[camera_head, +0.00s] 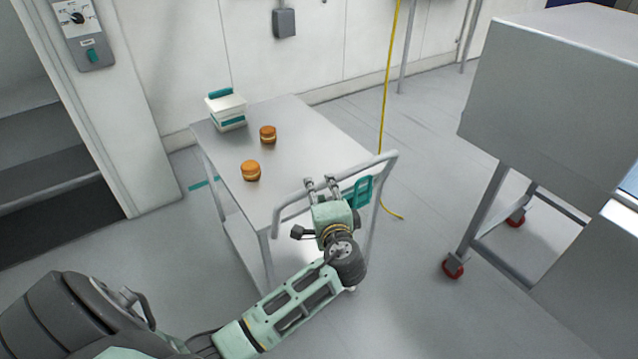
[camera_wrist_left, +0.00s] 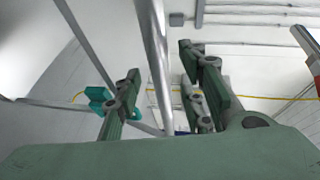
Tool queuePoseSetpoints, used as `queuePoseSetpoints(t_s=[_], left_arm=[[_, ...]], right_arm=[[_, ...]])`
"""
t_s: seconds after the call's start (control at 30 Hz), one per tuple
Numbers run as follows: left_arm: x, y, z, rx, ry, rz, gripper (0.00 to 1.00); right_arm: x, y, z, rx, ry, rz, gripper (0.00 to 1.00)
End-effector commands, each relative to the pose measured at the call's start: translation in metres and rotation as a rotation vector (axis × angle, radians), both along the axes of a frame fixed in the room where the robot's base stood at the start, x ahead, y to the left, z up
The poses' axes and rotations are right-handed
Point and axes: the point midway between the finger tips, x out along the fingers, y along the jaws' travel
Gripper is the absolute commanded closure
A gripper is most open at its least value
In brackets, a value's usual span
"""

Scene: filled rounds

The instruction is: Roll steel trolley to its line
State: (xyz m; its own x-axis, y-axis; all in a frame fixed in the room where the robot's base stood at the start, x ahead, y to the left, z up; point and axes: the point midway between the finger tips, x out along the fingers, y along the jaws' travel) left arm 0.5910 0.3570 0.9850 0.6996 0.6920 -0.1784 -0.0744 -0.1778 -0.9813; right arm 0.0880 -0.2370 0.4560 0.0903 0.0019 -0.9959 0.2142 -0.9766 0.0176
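The steel trolley (camera_head: 300,135) stands in the middle of the head view, its handle (camera_head: 385,165) on the near right end. My left gripper (camera_head: 321,184) is at the handle. In the left wrist view the handle bar (camera_wrist_left: 157,55) passes between the two open fingers (camera_wrist_left: 160,95), with a gap visible on both sides. A short teal line (camera_head: 203,184) shows on the floor left of the trolley, partly hidden by it. My right gripper is not in view.
Two orange-brown filled rounds (camera_head: 251,171) (camera_head: 268,135) and a white box (camera_head: 228,112) stand on the trolley top. A yellow cable (camera_head: 386,90) hangs down to the floor behind it. A grey cabinet on red casters (camera_head: 555,100) stands at the right. The wall is behind.

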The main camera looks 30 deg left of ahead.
Motion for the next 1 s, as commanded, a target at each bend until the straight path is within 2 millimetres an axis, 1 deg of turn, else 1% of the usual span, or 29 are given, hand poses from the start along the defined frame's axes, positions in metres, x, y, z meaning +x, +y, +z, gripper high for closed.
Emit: queuePoseSetpoints(t_s=[0.03,0.2,0.3,0.57,0.9,1.0], left_arm=[[0.006,0.006,0.001,0.001,0.000,0.001,0.63],[0.019,0.018,-0.004,0.000,0.000,0.000,0.63],[0.022,0.022,-0.006,-0.002,0.001,0.000,0.63],[0.022,0.022,-0.006,-0.002,0.001,-0.001,0.64],[0.022,0.022,-0.007,-0.002,0.001,-0.001,0.94],[0.022,0.022,-0.007,-0.003,0.001,-0.001,1.00]], right_arm=[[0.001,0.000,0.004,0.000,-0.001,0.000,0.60],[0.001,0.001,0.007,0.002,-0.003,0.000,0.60],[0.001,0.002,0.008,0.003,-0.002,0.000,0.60],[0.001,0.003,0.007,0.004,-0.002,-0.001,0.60],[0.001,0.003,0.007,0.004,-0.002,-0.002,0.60],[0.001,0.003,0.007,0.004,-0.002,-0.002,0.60]])
